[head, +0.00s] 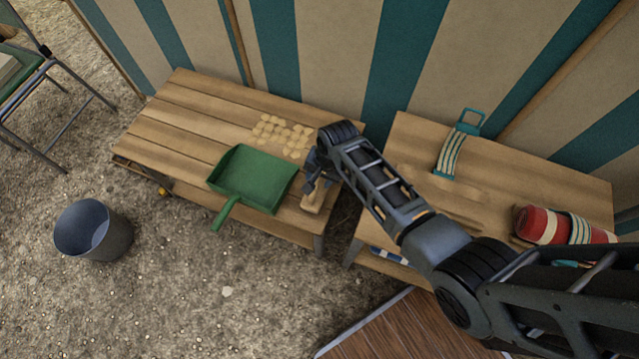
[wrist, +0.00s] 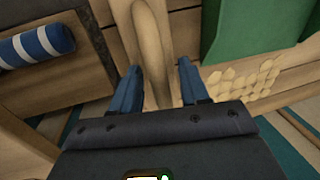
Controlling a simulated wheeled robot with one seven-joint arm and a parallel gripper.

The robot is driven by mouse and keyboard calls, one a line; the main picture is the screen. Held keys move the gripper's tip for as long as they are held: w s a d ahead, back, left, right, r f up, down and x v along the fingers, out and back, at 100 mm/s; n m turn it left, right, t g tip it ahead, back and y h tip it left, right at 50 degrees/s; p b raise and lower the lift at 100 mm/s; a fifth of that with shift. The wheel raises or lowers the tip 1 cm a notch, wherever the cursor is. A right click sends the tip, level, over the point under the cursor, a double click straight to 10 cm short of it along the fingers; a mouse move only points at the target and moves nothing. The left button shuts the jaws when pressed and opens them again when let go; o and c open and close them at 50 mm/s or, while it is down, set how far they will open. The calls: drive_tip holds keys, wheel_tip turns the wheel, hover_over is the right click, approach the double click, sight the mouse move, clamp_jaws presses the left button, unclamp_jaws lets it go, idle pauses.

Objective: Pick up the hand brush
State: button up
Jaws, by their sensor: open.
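The hand brush (head: 313,198) has a pale wooden body and sits at the right end of the left wooden bench, beside the green dustpan (head: 252,178). In the wrist view the brush's long wooden handle (wrist: 153,42) runs between the two blue fingers of my gripper (wrist: 158,80), with a gap on each side. My gripper (head: 316,182) is open and close to the brush. In the head view my arm hides part of the brush. The bristles cannot be made out.
The left bench (head: 160,135) also holds several pale round pieces (head: 280,133). The right bench (head: 545,180) holds a strap-like striped item (head: 454,150) and a red rolled cloth (head: 548,225). A grey bucket (head: 93,232) stands on the ground. Striped canvas (head: 400,60) closes the back.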

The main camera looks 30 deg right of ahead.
drive_tip(key=shift+c, duration=0.3)
clamp_jaws()
wheel_tip(320, 180, up, 10)
drive_tip(key=shift+r+p, duration=0.1)
drive_tip(key=shift+p, duration=0.7)
